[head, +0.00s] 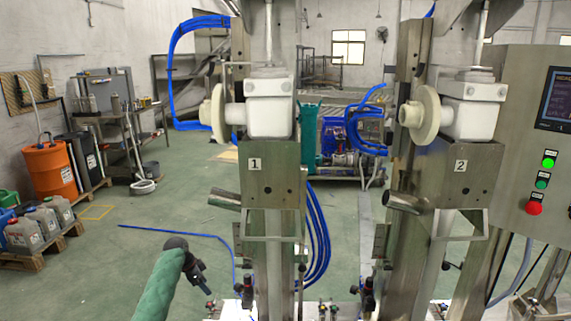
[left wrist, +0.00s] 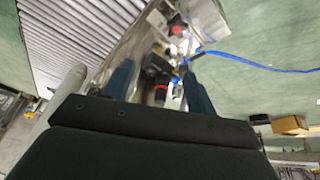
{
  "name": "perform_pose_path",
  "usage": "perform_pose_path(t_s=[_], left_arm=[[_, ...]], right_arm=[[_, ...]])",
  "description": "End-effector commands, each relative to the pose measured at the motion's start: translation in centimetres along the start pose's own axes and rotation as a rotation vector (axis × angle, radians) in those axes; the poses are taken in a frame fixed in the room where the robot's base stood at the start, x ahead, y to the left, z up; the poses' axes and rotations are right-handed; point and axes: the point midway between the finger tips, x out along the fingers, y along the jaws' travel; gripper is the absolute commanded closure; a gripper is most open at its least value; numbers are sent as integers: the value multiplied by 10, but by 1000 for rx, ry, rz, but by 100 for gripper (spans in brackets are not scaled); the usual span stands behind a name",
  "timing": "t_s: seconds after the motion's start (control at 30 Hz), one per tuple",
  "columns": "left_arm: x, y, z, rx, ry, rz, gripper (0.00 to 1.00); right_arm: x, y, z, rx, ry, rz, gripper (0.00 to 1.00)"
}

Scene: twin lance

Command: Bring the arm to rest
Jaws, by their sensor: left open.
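My left arm, in a green sleeve (head: 163,285), comes up from the bottom of the head view, left of the station marked 1. Its dark left gripper (head: 207,287) points down and to the right over the green floor, apart from the station's frame in the picture. In the left wrist view the two blue-grey fingers (left wrist: 158,82) stand apart with nothing held between them. Fittings and hoses show beyond them. My right gripper and right arm are not in view.
Station 1 (head: 270,180) and station 2 (head: 465,168) are steel, each with a white block and round disc. A control panel (head: 545,150) stands at right. Blue hoses (head: 318,235) hang between the stations. An orange drum (head: 50,168) and canisters stand far left. Floor between is largely clear.

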Motion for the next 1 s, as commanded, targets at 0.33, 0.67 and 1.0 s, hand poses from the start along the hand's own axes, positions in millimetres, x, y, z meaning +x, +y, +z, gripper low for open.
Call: perform_pose_path(t_s=[0.33,0.67,1.0], left_arm=[[-11,-4,0,-226,-28,-39,43],[-83,-8,-39,-419,-1,-215,43],[-181,46,-102,-574,144,-466,43]], right_arm=[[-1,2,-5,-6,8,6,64],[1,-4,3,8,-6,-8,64],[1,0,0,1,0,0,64]])
